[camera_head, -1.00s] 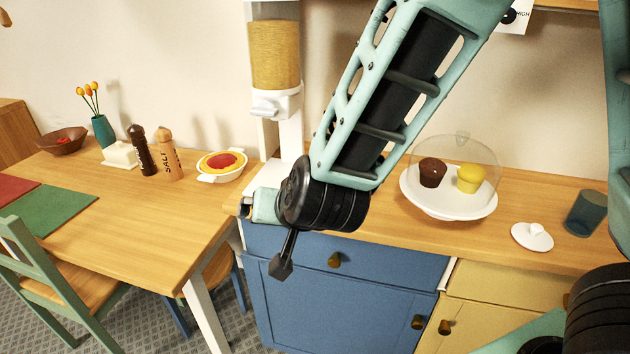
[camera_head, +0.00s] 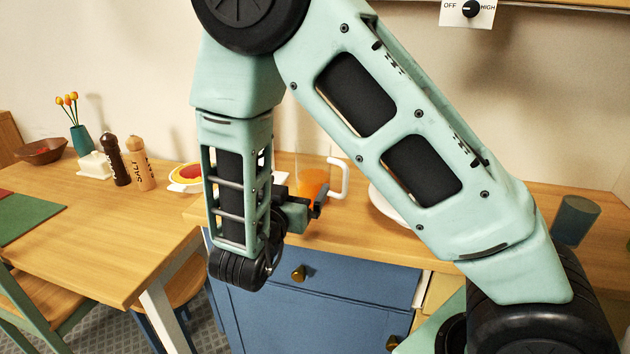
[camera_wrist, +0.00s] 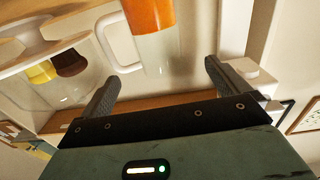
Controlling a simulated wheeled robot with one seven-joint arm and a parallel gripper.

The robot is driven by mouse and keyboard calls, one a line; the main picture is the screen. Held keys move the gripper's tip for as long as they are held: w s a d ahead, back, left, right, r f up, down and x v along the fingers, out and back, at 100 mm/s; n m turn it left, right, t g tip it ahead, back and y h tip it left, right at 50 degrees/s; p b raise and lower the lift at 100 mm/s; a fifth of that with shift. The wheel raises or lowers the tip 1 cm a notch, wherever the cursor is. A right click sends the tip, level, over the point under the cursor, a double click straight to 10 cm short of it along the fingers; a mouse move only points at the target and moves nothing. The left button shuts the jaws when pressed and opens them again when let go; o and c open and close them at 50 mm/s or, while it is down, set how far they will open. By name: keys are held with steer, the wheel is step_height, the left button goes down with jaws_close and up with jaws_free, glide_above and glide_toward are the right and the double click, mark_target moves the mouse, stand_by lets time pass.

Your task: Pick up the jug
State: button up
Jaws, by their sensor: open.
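The jug (camera_head: 313,186) stands on the counter in the head view, clear-walled with orange liquid low inside and a pale handle (camera_head: 343,180) on its right. My arm hides part of its left side. In the wrist view the jug (camera_wrist: 152,35) appears upside down, ahead of my gripper and lined up with the gap between the fingers, its handle to the left. My gripper (camera_head: 316,197) is open and empty, just in front of the jug at the height of its liquid. The wrist view shows both fingers (camera_wrist: 158,84) spread wide apart. Contact with the jug is not visible.
A cake stand (camera_wrist: 30,55) with muffins is left of the jug in the wrist view; my arm mostly hides it in the head view. A blue-grey cup (camera_head: 576,220) stands at the right. Salt (camera_head: 139,165) and pepper mills (camera_head: 114,160) stand on the left table.

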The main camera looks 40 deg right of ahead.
mark_target(308, 171)
steer(key=x, duration=0.6)
steer(key=shift+d+p, duration=0.1)
steer(key=shift+p, duration=0.2)
steer(key=p+x, duration=0.1)
steer(key=x, duration=0.3)
steer(key=shift+d, duration=0.2)
steer(key=shift+w+d, duration=0.3)
steer(key=shift+d, duration=0.15)
steer(key=c, duration=1.3)
steer(key=shift+c, duration=0.9)
steer(key=shift+r, duration=0.2)
